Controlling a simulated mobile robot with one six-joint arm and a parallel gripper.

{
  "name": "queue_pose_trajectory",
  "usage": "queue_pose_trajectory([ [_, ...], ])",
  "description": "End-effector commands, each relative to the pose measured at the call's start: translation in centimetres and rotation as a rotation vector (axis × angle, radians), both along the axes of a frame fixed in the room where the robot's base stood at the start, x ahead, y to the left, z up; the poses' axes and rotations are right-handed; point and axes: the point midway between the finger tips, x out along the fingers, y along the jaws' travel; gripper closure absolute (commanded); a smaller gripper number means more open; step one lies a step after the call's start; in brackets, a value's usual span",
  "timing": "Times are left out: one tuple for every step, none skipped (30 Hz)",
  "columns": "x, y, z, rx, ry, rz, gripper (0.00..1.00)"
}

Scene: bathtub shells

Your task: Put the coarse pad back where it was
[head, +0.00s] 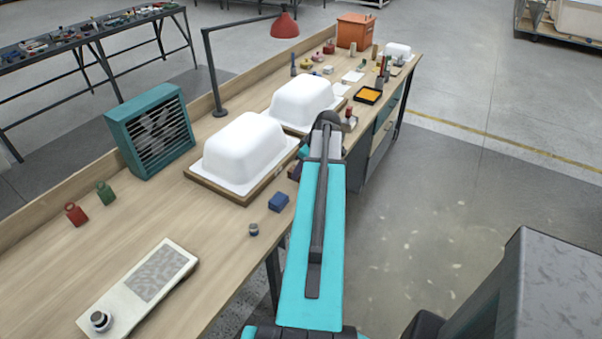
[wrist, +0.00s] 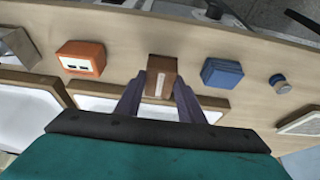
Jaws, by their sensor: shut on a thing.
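In the wrist view my gripper (wrist: 161,88) has a finger on each side of a brown block (wrist: 161,78) with a pale label strip, and is shut on it. The block is in front of the rim of a white tub shell; whether it touches the bench is unclear. A blue block (wrist: 222,74) lies to its right and an orange block (wrist: 82,58) with a white label to its left. The blue block also shows in the head view (head: 279,201). I cannot read which block is marked coarse. My arm hides the gripper in the head view.
Two white tub shells (head: 245,150) (head: 303,100) lie upturned on the wooden bench (head: 140,225). A small blue-grey cylinder (head: 254,229) and a pale panel (head: 110,300) are nearer. A teal heater-like box (head: 150,130) stands behind. The bench front between is fairly clear.

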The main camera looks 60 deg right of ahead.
Motion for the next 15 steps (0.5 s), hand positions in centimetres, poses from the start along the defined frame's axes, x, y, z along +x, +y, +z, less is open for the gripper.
queue_pose_trajectory([
  [0.26, -0.53, 0.09, 0.000, 0.000, 0.000, 0.89],
  [0.34, -0.68, 0.06, 0.000, 0.000, 0.000, 0.89],
  [0.42, -0.84, 0.02, 0.000, 0.000, 0.000, 0.89],
  [0.46, -0.92, 0.00, 0.000, 0.000, 0.000, 0.89],
  [0.48, -0.98, -0.03, 0.000, 0.000, 0.000, 0.89],
  [0.50, -1.02, -0.06, 0.000, -0.001, 0.000, 0.89],
  [0.51, -1.03, -0.08, -0.001, -0.001, 0.000, 0.89],
  [0.51, -1.02, -0.09, -0.001, -0.001, 0.000, 0.89],
  [0.50, -1.01, -0.09, -0.001, -0.001, 0.000, 0.89],
  [0.49, -1.00, -0.11, -0.001, -0.001, 0.000, 0.89],
  [0.49, -0.99, -0.11, -0.001, -0.001, 0.000, 0.89],
  [0.49, -0.99, -0.10, -0.001, -0.001, 0.000, 0.89],
  [0.48, -0.99, -0.10, -0.001, -0.001, 0.000, 0.89],
  [0.48, -0.98, -0.10, -0.001, 0.000, 0.000, 0.89],
  [0.48, -0.98, -0.11, -0.001, 0.000, 0.000, 0.89],
])
